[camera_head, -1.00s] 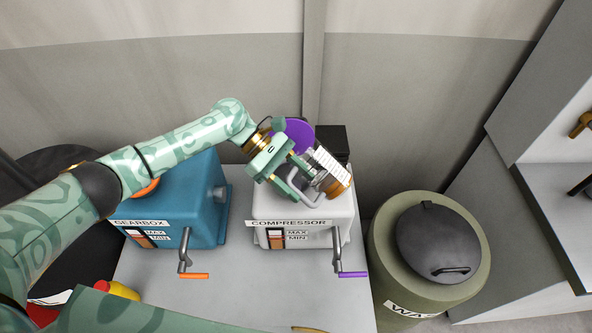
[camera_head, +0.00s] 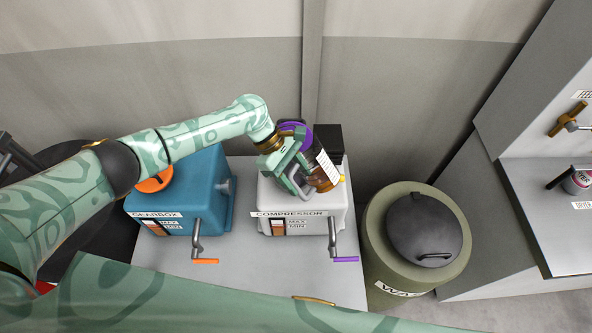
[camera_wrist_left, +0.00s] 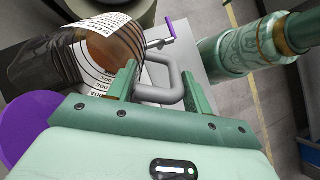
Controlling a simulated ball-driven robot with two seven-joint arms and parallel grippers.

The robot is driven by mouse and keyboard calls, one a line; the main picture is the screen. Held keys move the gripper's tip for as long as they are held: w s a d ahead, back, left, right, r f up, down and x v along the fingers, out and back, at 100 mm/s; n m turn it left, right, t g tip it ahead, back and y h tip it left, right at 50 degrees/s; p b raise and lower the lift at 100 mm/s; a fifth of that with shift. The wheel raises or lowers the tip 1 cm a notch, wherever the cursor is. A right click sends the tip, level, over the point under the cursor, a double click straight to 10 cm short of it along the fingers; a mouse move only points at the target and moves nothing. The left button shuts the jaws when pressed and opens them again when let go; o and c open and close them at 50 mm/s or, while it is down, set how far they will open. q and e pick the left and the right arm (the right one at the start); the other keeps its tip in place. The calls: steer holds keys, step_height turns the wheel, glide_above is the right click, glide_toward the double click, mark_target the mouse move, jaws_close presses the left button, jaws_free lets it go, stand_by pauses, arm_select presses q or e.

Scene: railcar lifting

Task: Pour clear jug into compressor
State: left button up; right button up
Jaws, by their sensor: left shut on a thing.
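The clear jug (camera_head: 324,177) holds amber liquid and has a white printed label. It is tilted above the right part of the compressor (camera_head: 304,193), a white box with a MAX/MIN gauge. My left gripper (camera_head: 291,173) is shut on the jug's grey handle (camera_wrist_left: 160,78). The jug (camera_wrist_left: 98,48) shows at upper left in the left wrist view, amber liquid inside. A purple disc (camera_head: 293,126) sits behind the gripper; it also shows in the left wrist view (camera_wrist_left: 27,122). The jug's mouth and any stream are not clear. My right gripper is not in view.
The blue gearbox (camera_head: 182,188) with an orange disc (camera_head: 155,181) stands left of the compressor. Crank handles with orange (camera_head: 205,261) and purple (camera_head: 346,259) grips stick out in front. An olive waste drum (camera_head: 410,275) stands right. The grey tabletop front is bare.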

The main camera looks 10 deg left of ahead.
mark_target(296, 168)
arm_select(q)
step_height(296, 168, up, 4)
steer(key=t+y+p, duration=0.1)
steer(key=y+p, duration=0.2)
steer(key=p, duration=0.1)
steer(key=t+y+p, duration=0.1)
steer(key=y+p, duration=0.2)
steer(key=p, duration=0.1)
steer(key=shift+f+y+p, duration=0.1)
steer(key=shift+y+p, duration=0.25)
steer(key=shift+y, duration=0.05)
